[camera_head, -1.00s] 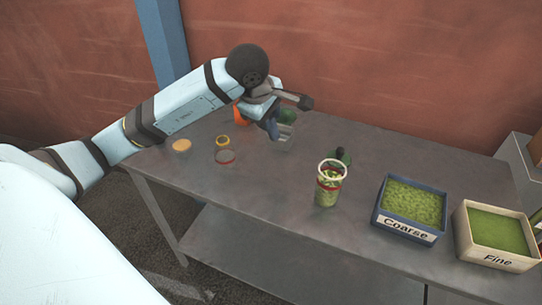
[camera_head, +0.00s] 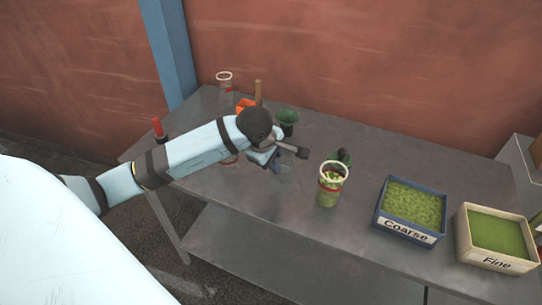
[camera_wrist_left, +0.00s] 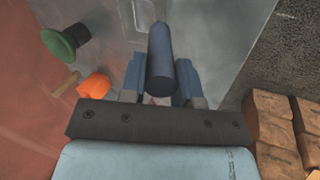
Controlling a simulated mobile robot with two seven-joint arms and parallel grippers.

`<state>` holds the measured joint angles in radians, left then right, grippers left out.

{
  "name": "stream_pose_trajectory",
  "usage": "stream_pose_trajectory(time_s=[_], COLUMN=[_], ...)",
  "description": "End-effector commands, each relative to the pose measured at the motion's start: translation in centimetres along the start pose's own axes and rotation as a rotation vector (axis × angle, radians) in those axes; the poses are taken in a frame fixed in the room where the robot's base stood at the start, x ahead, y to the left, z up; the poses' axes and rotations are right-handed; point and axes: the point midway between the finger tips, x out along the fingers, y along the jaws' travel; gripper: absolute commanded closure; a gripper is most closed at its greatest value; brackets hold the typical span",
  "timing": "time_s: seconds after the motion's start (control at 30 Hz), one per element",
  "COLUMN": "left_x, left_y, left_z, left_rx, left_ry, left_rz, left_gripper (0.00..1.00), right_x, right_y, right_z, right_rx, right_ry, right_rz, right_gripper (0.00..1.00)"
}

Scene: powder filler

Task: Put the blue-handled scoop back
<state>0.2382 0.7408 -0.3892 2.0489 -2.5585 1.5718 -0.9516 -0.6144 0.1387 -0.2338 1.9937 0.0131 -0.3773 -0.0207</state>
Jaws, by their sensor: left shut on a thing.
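My left gripper (camera_head: 273,162) is over the left part of the table and shut on the blue-handled scoop. In the left wrist view the scoop's dark blue handle (camera_wrist_left: 160,58) stands between the two light blue fingers of the gripper (camera_wrist_left: 160,80). A pale, see-through scoop bowl seems to show beyond the handle, faint against the grey table. In the head view the arm and gripper hide most of the scoop. I cannot tell whether the scoop touches the table. My right gripper is not in view.
A green funnel (camera_head: 287,118), an orange object (camera_head: 245,104), a wooden handle (camera_head: 259,92) and an empty jar (camera_head: 225,80) stand behind my arm. A filled jar (camera_head: 331,186) stands to the right, then the Coarse bin (camera_head: 407,232) and Fine bin (camera_head: 495,258). The front middle is clear.

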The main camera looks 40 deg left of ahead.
Motion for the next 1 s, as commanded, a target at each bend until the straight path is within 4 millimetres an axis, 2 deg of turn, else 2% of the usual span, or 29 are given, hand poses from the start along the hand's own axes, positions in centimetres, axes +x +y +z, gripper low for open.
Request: stream_pose_trajectory(time_s=[0.13, 0.17, 0.2, 0.27, 0.53, 0.67, 0.77, 1.0], left_x=[0.3, 0.2, 0.2, 0.2, 0.1, -0.7, -2.3, -7.6], left_y=[-0.1, -0.1, -0.1, -0.1, 0.0, 0.1, 0.1, 0.1], left_z=[0.0, 0.0, 0.0, 0.0, 0.0, 0.0, -0.1, -0.1], left_rx=[0.001, 0.000, 0.000, 0.000, 0.000, 0.001, 0.002, 0.002], left_ry=[0.001, 0.000, 0.000, 0.000, 0.000, 0.001, 0.001, 0.002], left_rz=[0.001, 0.000, 0.000, 0.000, 0.000, 0.002, 0.005, 0.006], left_gripper=[1.00, 0.66, 0.57, 0.45, 0.45, 0.45, 0.45, 0.45], right_x=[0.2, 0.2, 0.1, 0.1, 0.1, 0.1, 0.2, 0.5], right_y=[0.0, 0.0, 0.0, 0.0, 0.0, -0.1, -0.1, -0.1], right_z=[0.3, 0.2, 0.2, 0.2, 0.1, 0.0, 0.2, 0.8], right_rx=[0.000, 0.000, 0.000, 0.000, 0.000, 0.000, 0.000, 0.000], right_ry=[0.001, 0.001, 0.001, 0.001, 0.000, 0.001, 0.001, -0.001], right_rz=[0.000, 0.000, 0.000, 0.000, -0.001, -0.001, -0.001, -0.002], right_gripper=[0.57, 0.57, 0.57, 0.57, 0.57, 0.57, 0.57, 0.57])
